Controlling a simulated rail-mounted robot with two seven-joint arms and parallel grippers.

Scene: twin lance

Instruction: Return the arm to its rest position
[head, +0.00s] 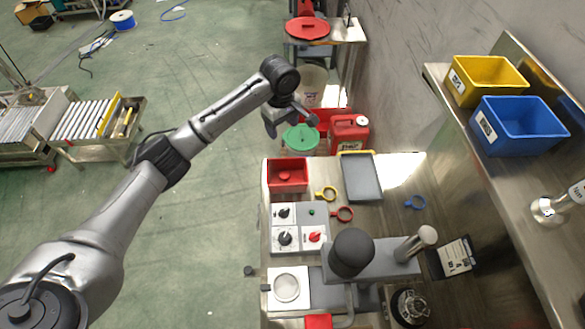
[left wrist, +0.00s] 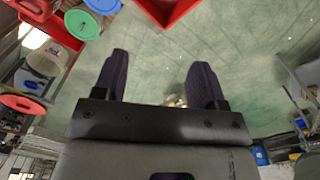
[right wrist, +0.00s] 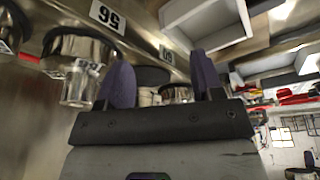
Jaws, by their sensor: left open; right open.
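My left arm reaches in from the left in the head view. Its gripper (head: 291,122) hangs beside the green round lid (head: 300,138), above the floor behind the bench. In the left wrist view the two dark fingers (left wrist: 160,62) stand wide apart with only green floor between them. My right gripper (right wrist: 163,70) shows in the right wrist view, its fingers apart. Glass and metal vessels show behind them, and I see nothing held. I cannot make out the right gripper in the head view.
The bench holds a red bin (head: 288,188), a switch panel (head: 285,242), a grey tray (head: 362,178) and coloured rings. A red canister (head: 348,136) stands behind it. A shelf at right carries yellow (head: 488,80) and blue (head: 520,128) bins. Open floor lies left of the bench.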

